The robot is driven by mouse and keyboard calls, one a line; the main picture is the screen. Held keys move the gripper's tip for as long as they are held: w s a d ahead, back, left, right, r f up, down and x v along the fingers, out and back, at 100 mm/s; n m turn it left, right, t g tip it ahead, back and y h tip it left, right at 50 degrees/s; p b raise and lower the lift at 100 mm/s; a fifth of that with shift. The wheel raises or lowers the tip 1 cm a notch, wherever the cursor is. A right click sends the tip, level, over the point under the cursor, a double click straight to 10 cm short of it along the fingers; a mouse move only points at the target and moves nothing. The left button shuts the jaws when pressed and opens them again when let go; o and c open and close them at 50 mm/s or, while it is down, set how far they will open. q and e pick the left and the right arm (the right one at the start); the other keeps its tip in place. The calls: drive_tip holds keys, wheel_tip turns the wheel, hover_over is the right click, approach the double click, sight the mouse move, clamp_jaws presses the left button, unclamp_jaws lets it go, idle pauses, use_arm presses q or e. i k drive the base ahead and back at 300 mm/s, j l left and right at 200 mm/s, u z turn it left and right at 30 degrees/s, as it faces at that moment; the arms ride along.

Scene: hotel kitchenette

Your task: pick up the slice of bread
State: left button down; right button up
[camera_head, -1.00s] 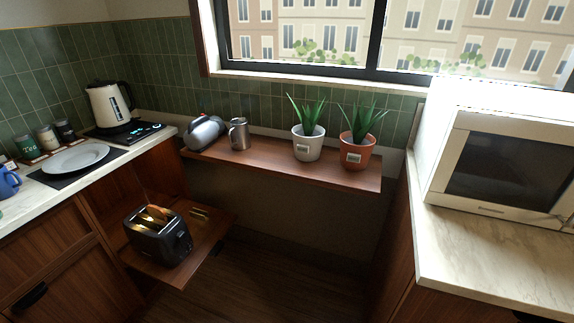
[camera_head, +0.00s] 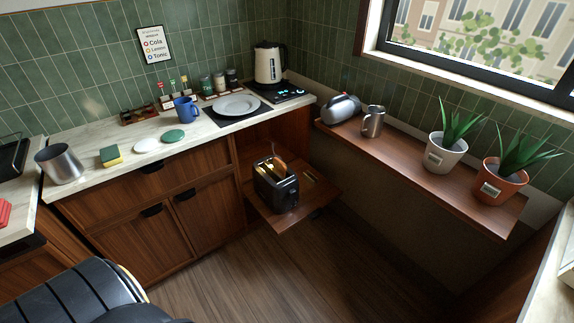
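A black toaster (camera_head: 276,189) stands on a low pull-out wooden shelf (camera_head: 322,196) below the counter corner. Slices of bread (camera_head: 271,167) show golden in its top slots, with only their upper edges visible and the rest hidden inside. Neither of my grippers is in view.
A white plate (camera_head: 236,105) lies on a dark mat on the counter, beside a blue mug (camera_head: 186,110) and a kettle (camera_head: 269,62). A wall shelf (camera_head: 420,176) with two potted plants is at right. A black padded seat (camera_head: 75,295) is at front left. The floor (camera_head: 230,280) before the toaster is clear.

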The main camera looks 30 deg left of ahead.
sight(281, 166)
drive_tip(key=u, duration=0.2)
drive_tip(key=i+j+u, duration=0.15)
drive_tip(key=i+u, duration=0.15)
drive_tip(key=u, duration=0.15)
drive_tip(key=i+u, duration=0.6)
drive_tip(key=u, duration=0.25)
